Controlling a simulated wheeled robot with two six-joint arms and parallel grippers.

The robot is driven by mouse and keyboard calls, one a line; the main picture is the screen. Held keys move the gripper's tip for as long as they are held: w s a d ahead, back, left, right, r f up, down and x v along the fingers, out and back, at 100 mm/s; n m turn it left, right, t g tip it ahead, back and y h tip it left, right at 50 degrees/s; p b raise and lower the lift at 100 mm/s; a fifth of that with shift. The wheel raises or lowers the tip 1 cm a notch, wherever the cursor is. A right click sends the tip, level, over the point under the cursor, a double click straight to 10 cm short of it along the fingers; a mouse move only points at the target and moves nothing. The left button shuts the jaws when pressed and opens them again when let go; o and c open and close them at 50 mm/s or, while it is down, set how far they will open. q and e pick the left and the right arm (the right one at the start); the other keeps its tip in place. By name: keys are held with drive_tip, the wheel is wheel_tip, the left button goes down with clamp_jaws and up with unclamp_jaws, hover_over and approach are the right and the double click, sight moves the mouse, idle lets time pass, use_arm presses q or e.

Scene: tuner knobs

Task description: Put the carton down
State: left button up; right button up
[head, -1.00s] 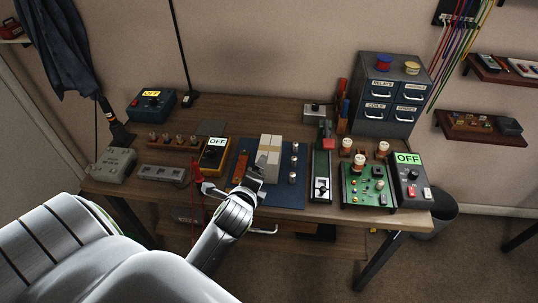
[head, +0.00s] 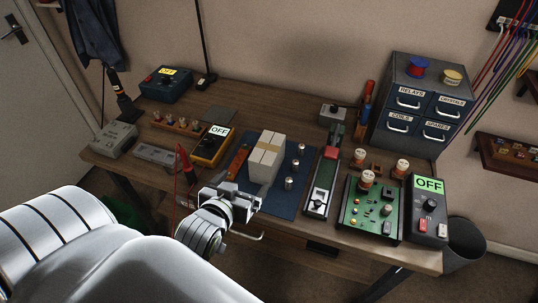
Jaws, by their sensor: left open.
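The carton (head: 266,158), a pale box with a tan tape strip, stands upright on the blue mat (head: 284,203) in the middle of the bench. My left gripper (head: 236,192) is open and empty, in front of the carton and to its left in the head view. It appears apart from the carton. The carton's lower front is close to the gripper in the picture. My right gripper is not in view.
Several metal knobs (head: 293,167) stand on the mat right of the carton. A yellow meter (head: 211,147) and an orange-brown strip (head: 237,160) lie left of it. A green-edged device (head: 322,184) and a green circuit board (head: 369,208) are to the right.

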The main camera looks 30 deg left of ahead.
sight(258, 164)
use_arm(q)
drive_tip(key=p+x, duration=0.1)
drive_tip(key=x, duration=1)
drive_tip(key=shift+r, duration=0.1)
drive_tip(key=shift+w+a+f, duration=0.15)
drive_tip(key=shift+w+f, duration=0.05)
drive_tip(key=shift+w, duration=0.25)
drive_tip(key=shift+w+p, duration=0.35)
drive_tip(key=shift+w, duration=0.15)
drive_tip(key=x, duration=0.3)
drive_tip(key=shift+w+r+p, duration=0.15)
drive_tip(key=shift+w+p, duration=0.05)
drive_tip(key=shift+p, duration=0.2)
drive_tip(key=shift+w+a+f, duration=0.15)
drive_tip(key=shift+w+f, duration=0.1)
drive_tip(key=shift+w, duration=0.2)
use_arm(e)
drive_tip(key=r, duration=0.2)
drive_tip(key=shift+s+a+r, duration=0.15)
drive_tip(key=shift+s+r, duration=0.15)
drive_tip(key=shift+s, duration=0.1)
use_arm(q)
drive_tip(key=c, duration=1.2)
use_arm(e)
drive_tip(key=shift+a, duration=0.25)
